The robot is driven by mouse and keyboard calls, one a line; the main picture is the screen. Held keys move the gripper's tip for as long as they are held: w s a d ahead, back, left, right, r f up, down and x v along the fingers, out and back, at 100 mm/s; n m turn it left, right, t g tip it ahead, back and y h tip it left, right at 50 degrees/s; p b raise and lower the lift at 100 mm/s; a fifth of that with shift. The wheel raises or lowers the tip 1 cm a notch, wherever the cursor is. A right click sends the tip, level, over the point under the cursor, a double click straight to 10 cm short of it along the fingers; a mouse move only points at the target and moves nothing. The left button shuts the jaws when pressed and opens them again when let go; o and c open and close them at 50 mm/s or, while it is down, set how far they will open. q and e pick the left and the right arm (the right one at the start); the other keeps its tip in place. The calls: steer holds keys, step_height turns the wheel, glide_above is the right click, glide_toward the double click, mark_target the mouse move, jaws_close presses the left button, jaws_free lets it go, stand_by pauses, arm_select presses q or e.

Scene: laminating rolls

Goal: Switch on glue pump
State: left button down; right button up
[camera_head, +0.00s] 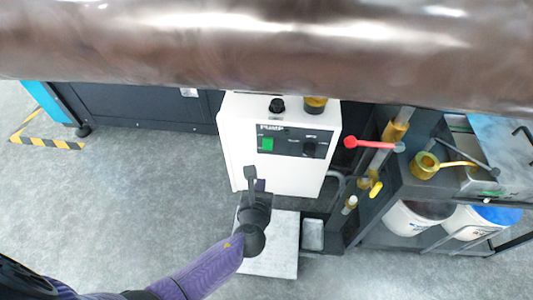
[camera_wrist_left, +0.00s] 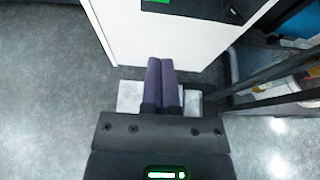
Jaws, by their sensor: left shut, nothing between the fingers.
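The glue pump (camera_head: 240,155) is a white box standing in the middle of the head view, with a dark panel labelled PUMP. On the panel are a green switch (camera_head: 267,145) at the left and a black knob (camera_head: 309,149) at the right. My left gripper (camera_head: 255,172) is shut and empty, in front of the pump's white face and below the panel. In the left wrist view the closed purple fingers (camera_wrist_left: 166,72) point at the white face, and part of the green switch (camera_wrist_left: 155,1) shows at the top edge. My right gripper is not in view.
A large brown roll (camera_head: 270,45) spans the top of the head view. Right of the pump are pipes, a red-handled valve (camera_head: 370,143) and a rack with white buckets (camera_head: 412,219). A pale slab (camera_head: 283,262) lies below the pump. Grey floor is clear at left.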

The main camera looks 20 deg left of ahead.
arm_select(q)
steer(key=b, duration=0.6)
glide_toward(267, 149)
step_height(267, 149, down, 3)
steer(key=w, duration=0.2)
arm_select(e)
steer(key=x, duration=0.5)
arm_select(q)
steer(key=w, duration=0.1)
steer(key=w+a+b, duration=0.1)
steer(key=w+b, duration=0.1)
steer(key=w, duration=0.1)
steer(key=shift+a+f, duration=0.1)
steer(key=shift+a, duration=0.2)
steer(key=shift+w, duration=0.2)
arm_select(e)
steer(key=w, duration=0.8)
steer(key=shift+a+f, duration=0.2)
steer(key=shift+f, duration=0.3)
arm_select(q)
steer(key=shift+s, duration=0.15)
